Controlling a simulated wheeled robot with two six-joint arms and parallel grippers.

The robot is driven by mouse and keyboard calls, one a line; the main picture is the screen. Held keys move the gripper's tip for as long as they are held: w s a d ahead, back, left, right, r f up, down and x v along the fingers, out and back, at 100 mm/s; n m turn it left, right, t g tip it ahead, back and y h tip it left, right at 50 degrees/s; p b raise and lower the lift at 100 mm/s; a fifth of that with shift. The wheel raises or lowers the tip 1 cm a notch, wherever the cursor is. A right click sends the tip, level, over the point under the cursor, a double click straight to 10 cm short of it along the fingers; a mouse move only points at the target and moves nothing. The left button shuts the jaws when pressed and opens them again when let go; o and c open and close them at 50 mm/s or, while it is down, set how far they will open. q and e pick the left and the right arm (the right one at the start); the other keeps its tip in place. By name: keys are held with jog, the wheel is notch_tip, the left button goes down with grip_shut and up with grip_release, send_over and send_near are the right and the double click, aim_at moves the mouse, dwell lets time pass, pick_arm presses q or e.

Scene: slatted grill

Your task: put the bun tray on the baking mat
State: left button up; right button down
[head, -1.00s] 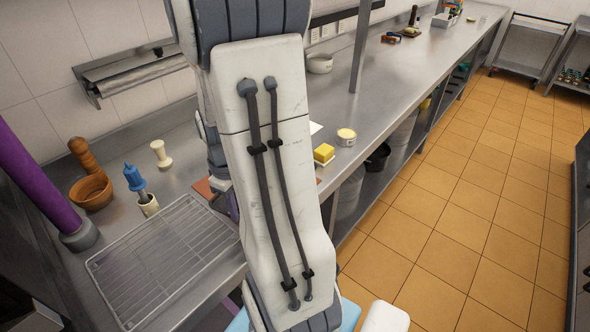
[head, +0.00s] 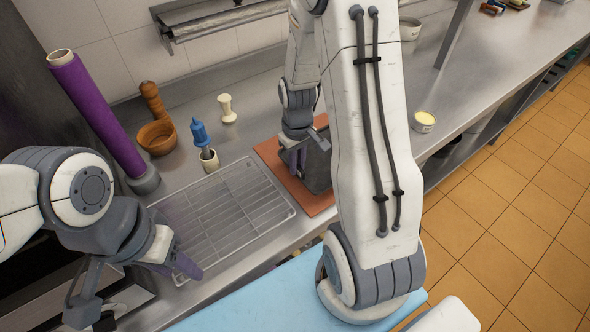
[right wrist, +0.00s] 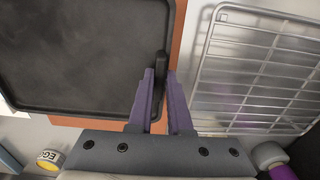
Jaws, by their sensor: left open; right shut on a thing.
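The dark bun tray (right wrist: 80,55) fills the left of the right wrist view, over the orange-brown baking mat (right wrist: 187,50). In the head view the tray (head: 319,168) shows beside the right gripper, partly hidden by my arm, with the mat (head: 318,205) around it. I cannot tell whether the tray touches the mat. My right gripper (head: 294,160) is shut on the tray's rim; its purple fingers also show in the right wrist view (right wrist: 160,90). My left gripper (head: 135,285) is open and empty, in front of the wire rack's left side.
A wire rack (head: 225,210) lies left of the mat. A yellow-topped tub (head: 424,121) stands at right.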

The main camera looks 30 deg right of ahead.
jog(key=shift+w+a+f, duration=0.3)
jog(key=shift+w+f, duration=0.05)
jog(key=shift+f, duration=0.1)
notch_tip(320, 180, down, 3)
jog(key=shift+f+p, duration=0.1)
jog(key=shift+p, duration=0.4)
jog(key=shift+f, duration=0.2)
jog(key=shift+f, duration=0.2)
jog(key=c, duration=0.8)
grip_release()
jog(key=shift+c, duration=0.2)
